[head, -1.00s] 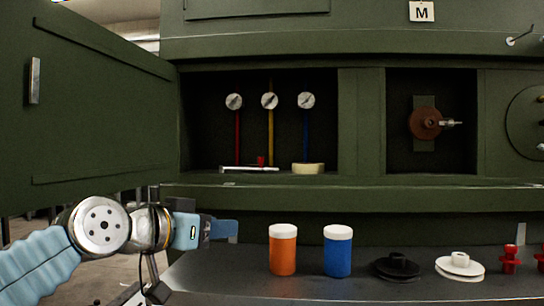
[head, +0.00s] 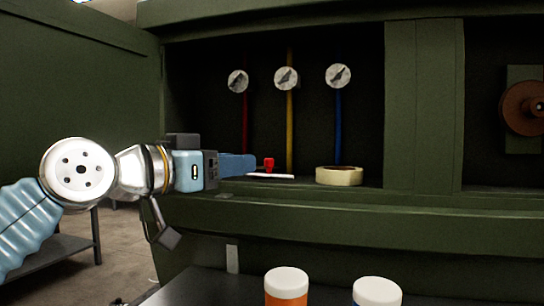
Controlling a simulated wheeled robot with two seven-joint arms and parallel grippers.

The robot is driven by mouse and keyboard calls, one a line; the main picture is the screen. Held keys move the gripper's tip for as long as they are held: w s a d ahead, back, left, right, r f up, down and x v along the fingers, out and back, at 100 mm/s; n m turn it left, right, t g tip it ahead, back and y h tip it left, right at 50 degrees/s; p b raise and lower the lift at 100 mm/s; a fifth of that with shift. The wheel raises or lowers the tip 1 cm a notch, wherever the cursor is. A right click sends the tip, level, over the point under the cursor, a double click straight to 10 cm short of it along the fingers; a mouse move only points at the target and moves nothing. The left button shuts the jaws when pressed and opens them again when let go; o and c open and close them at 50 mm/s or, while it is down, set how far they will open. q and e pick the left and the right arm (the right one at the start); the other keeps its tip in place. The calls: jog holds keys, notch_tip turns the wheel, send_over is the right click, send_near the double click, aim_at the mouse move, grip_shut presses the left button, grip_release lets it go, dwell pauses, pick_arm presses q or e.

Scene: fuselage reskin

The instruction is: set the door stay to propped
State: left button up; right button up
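The open green door (head: 80,85) stands at the left of the head view, beside an open bay. A thin white bar (head: 275,177), which looks like the door stay, lies flat along the bay's sill. A small red piece (head: 268,164) stands just behind it. My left gripper (head: 249,165) is at the left front of the bay, its blue fingers pointing right towards the red piece and the bar's left end. The fingers cover part of the bar's left side. I cannot tell whether they touch it or are open. My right gripper is not in view.
A cream tape roll (head: 339,175) sits on the sill to the right. Several gauges, one being the middle gauge (head: 286,78), hang at the back with coloured lines. An orange jar (head: 286,287) and a blue, white-lidded jar (head: 377,291) stand on the dark bench (head: 205,285) below.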

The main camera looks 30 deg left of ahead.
aim_at(266, 160)
pick_arm(q)
jog(key=p+x, duration=0.1)
jog(key=x, duration=0.8)
jog(key=shift+s, duration=0.1)
jog(key=shift+c, duration=0.3)
grip_shut()
